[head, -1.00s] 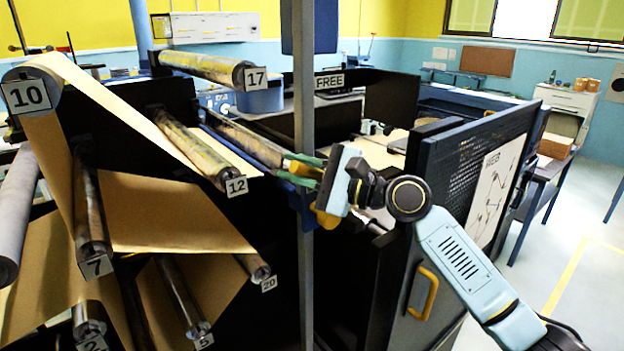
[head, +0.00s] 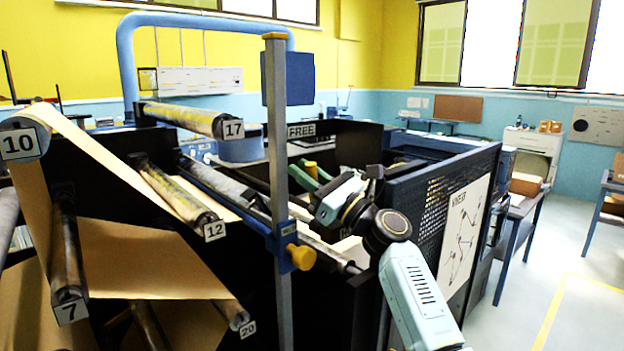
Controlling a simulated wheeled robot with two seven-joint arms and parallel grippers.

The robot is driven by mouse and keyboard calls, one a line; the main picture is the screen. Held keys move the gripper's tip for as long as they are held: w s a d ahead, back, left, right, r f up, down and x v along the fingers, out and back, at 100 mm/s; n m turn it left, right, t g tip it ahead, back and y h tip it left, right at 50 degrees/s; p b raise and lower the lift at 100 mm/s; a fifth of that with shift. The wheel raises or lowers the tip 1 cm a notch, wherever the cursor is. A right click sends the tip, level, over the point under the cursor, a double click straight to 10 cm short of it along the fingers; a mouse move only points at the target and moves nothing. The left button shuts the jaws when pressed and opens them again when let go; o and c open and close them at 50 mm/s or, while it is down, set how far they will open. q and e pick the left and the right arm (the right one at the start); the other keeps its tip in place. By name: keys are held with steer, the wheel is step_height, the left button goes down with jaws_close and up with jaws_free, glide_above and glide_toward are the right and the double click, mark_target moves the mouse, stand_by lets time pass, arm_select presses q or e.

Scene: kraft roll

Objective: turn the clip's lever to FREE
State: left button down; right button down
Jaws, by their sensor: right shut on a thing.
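My right gripper (head: 309,175) has green fingers and reaches in from the right, behind the grey upright post. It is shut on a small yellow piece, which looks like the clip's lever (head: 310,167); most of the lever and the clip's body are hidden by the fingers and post. A sign reading FREE (head: 301,130) stands on the dark frame just beyond and above the fingers. My left gripper is not in view.
The grey post (head: 278,170) carries a blue clamp with a yellow knob (head: 302,257), close in front of my right gripper. Numbered rollers, such as roller 12 (head: 180,194), and brown paper fill the left. A dark mesh panel (head: 428,215) stands beside my right arm.

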steer(key=shift+w+d+m+t+h, duration=0.25)
steer(key=shift+w+d+m+t, duration=0.15)
steer(key=shift+m, duration=0.35)
steer(key=shift+w+d+m+t+h, duration=0.15)
steer(key=shift+d+m+t+h, duration=0.15)
steer(key=shift+m+t, duration=0.35)
steer(key=c, duration=1.3)
jaws_free()
steer(key=shift+d, duration=0.1)
steer(key=shift+r, duration=0.15)
step_height(320, 180, up, 10)
